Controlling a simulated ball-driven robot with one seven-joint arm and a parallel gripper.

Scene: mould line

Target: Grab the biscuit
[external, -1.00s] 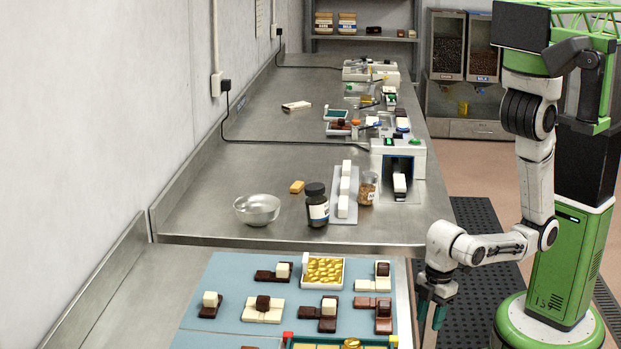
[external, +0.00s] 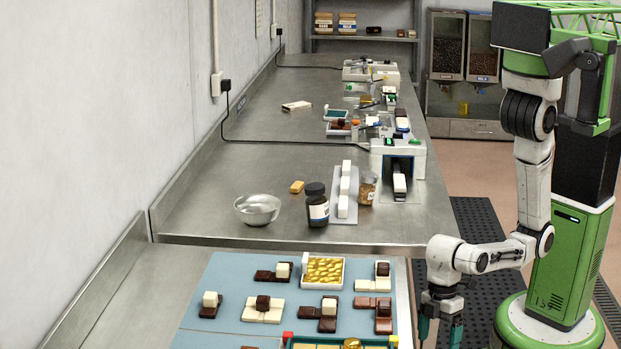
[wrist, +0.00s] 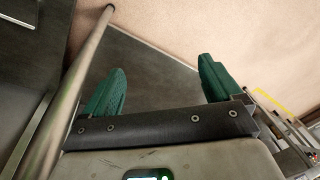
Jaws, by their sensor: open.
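The biscuit (external: 297,187) is a small golden-tan block lying flat on the far steel bench. My gripper (external: 438,335) hangs low in front of the near bench's right edge, well to the right of and nearer than the biscuit. In the wrist view my gripper's two green fingers (wrist: 160,88) are spread apart with nothing between them. The biscuit is not in the wrist view, which shows floor and a dark mat.
The near bench's blue mat (external: 229,268) holds several chocolate pieces. Bare steel lies left of the biscuit.

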